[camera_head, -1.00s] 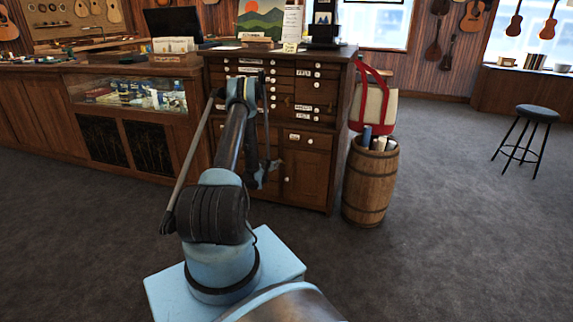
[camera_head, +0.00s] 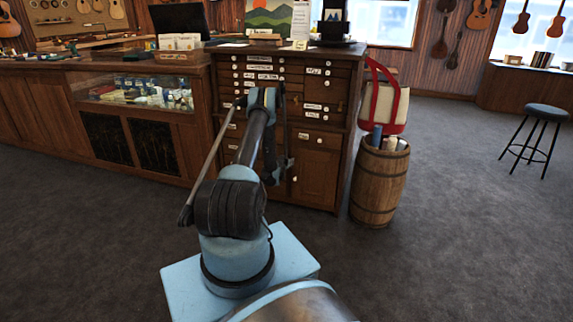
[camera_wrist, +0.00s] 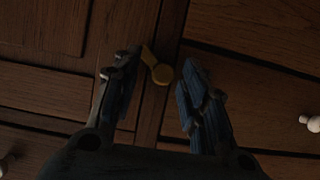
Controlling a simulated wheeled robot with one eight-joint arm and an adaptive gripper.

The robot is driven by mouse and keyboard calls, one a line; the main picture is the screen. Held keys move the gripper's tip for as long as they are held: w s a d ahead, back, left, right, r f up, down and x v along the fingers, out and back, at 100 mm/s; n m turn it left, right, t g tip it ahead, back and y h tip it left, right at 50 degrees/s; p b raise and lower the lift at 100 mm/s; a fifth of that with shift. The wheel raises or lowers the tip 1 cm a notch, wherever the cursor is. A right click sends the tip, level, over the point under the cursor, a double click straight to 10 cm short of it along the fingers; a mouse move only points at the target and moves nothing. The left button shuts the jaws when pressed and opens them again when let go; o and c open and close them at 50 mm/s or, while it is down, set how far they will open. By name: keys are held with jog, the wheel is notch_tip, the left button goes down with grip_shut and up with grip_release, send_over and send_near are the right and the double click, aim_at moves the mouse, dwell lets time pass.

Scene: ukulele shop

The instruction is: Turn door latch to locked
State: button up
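A small brass latch (camera_wrist: 157,68) shows in the wrist view on the dark wooden cabinet front, beside a vertical strip between panels. It has a round knob-like end at the lower right and a narrow arm slanting up to the left. My gripper (camera_wrist: 158,70) is open, with one finger on each side of the latch. The left finger is close to the latch's arm; I cannot tell whether it touches. In the head view my gripper (camera_head: 277,172) is at the front of the drawer cabinet (camera_head: 318,180), low by the doors. The latch is not discernible there.
White knobs (camera_wrist: 311,122) stick out from the cabinet front. A wooden barrel (camera_head: 378,185) with rolls stands right of the cabinet, below a red and cream bag (camera_head: 385,100). A glass display counter (camera_head: 135,92) adjoins on the left. The floor at right is open, with a stool (camera_head: 535,130).

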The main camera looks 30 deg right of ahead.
jog(key=shift+w+a, duration=0.1)
jog(key=shift+w, duration=0.05)
grip_shut()
jog(key=shift+a+n, duration=0.1)
jog(key=shift+n, duration=0.2)
jog(key=shift+w+a+f+n+g+h, duration=0.1)
jog(key=shift+w+a+n+g+h, duration=0.1)
jog(key=shift+n+g+h, duration=0.7)
jog(key=shift+w+a+n+g+h, duration=0.15)
jog(key=shift+n+h, duration=0.25)
jog(key=shift+n, duration=1)
jog(key=shift+c, duration=0.4)
grip_release()
jog(key=shift+o, duration=0.4)
jog(key=shift+s, duration=0.1)
jog(key=v, duration=0.7)
jog(key=shift+a, duration=0.25)
